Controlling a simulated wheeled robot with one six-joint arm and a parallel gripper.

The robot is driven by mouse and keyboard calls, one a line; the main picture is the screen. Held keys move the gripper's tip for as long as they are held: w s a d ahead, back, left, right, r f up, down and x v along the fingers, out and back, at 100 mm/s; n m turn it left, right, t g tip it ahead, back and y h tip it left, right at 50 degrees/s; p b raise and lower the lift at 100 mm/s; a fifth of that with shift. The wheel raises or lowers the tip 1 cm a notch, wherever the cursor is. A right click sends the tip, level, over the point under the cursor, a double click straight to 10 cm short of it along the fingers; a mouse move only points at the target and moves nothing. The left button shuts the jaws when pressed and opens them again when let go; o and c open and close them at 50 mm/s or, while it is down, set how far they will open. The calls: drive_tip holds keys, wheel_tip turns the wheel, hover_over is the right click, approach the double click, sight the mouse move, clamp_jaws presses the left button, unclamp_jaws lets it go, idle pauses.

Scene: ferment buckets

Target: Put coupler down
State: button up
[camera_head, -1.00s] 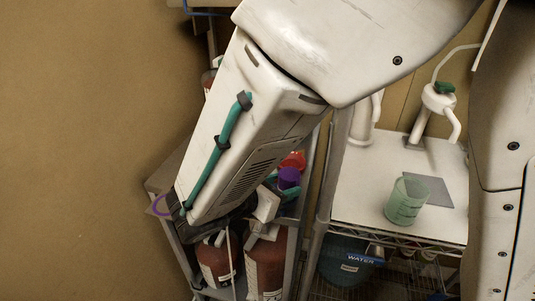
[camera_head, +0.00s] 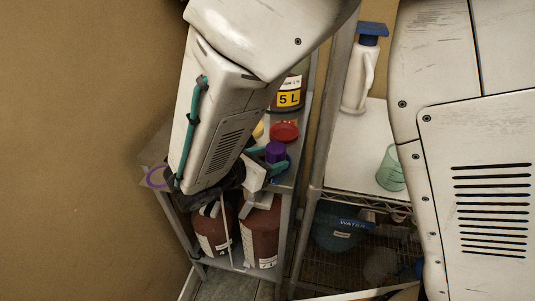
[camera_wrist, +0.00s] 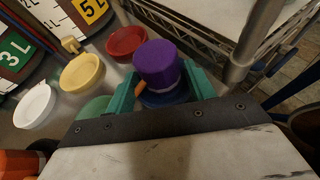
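The coupler (camera_wrist: 158,65) appears to be the purple cylinder with a blue lower part in the wrist view. It stands between the teal fingers of my gripper (camera_wrist: 162,80), which close in on both its sides. Its underside is hidden, so I cannot tell whether it touches the shelf top. In the head view the purple coupler (camera_head: 275,152) shows just right of my gripper (camera_head: 278,168), above the top of the narrow metal shelf. A small orange piece (camera_wrist: 140,90) shows beside the coupler's lower part.
Red (camera_wrist: 126,41), yellow (camera_wrist: 82,72) and white (camera_wrist: 35,106) dishes lie near the coupler. Labelled 5 L (camera_head: 289,98) and 3 L containers stand behind. Brown jugs (camera_head: 260,235) sit below. A wire rack (camera_head: 365,197) with a green beaker (camera_head: 391,168) stands to the right.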

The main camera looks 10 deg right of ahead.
drive_tip(key=shift+o, duration=0.6)
drive_tip(key=shift+s+a+r, duration=0.1)
drive_tip(key=shift+r, duration=0.15)
drive_tip(key=v, duration=1.1)
drive_tip(key=shift+s+a+r, duration=0.15)
drive_tip(key=shift+s+a, duration=0.05)
drive_tip(key=shift+a, duration=0.05)
